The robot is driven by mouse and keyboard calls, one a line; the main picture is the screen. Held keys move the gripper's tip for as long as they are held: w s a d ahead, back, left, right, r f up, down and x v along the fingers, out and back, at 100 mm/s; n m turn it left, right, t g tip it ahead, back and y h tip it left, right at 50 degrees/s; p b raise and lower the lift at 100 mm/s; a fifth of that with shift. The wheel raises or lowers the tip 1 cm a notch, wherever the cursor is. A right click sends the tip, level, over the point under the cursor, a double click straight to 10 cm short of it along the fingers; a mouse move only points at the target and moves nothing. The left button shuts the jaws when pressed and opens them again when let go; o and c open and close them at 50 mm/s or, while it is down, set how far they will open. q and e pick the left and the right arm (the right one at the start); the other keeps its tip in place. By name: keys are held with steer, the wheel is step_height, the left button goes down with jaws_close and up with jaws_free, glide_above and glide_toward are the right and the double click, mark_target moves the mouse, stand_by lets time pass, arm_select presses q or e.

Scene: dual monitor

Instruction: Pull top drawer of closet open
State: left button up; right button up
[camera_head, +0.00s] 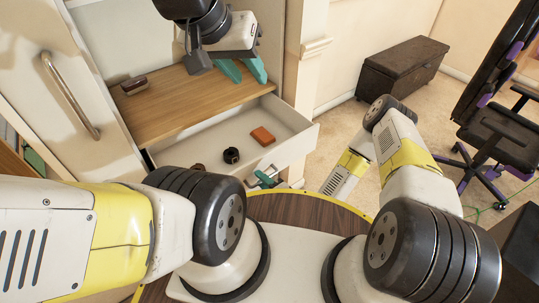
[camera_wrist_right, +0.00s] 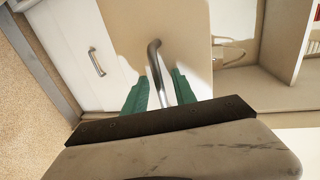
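The closet has a wooden top (camera_head: 190,103), and its top drawer (camera_head: 300,131) stands pulled out below it. Inside lie an orange box (camera_head: 263,136) and a dark round item (camera_head: 231,155). My right gripper (camera_head: 267,180) is low at the drawer's front, partly hidden in the head view. In the right wrist view, its teal fingers (camera_wrist_right: 161,88) are apart, with a curved metal handle (camera_wrist_right: 154,60) between them. Contact with the handle is unclear. My left gripper (camera_head: 243,71) is open and empty above the back right of the wooden top.
A dark item (camera_head: 134,85) sits on the wooden top's left. A tall door with a long handle (camera_head: 72,97) stands at left. A dark chest (camera_head: 403,68) and an office chair (camera_head: 505,130) are at right. A second handle (camera_wrist_right: 97,62) shows in the wrist view.

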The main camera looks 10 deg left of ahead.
steer(key=v, duration=0.7)
steer(key=shift+s+d, duration=0.25)
steer(key=shift+d, duration=0.05)
steer(key=shift+w, duration=0.1)
